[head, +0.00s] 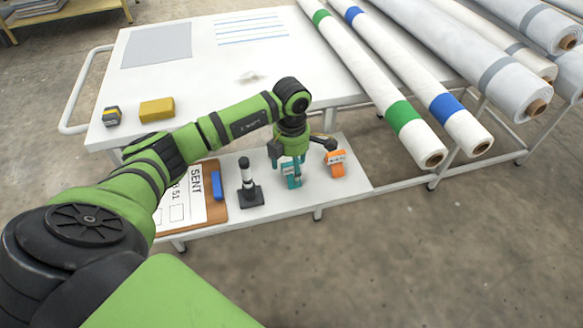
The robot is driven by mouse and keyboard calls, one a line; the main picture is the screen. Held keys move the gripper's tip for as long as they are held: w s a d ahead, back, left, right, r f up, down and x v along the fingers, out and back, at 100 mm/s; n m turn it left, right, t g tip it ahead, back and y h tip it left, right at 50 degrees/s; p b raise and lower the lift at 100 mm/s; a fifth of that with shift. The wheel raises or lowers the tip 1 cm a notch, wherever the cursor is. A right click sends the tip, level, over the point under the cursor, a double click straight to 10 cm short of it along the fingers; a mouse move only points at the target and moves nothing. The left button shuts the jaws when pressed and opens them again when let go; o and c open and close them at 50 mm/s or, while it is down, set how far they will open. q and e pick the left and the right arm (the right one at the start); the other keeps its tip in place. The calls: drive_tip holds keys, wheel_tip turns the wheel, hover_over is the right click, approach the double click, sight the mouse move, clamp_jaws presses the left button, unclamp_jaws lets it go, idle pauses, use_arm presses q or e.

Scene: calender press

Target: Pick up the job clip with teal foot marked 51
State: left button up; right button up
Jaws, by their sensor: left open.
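The job clip with a teal foot (291,179) stands on the low white shelf (352,178); its upper part is partly hidden by my gripper, and I cannot read its number. My left gripper (300,158) is open and points down directly over the teal clip, with its fingers spread to either side. I cannot tell whether the fingers touch it. An orange clip (336,164) stands just right of the teal one, close to the right finger. My right gripper is not in view.
A black stamp-like stand (248,185) and a clipboard (217,203) with a blue clip are left of the teal clip. The white table (190,80) behind holds a yellow block (157,110) and a small grey item (111,116). Long rolls (400,110) lie at the right.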

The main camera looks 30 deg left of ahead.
use_arm(q)
drive_tip(key=shift+f, duration=0.4)
drive_tip(key=c, duration=1.1)
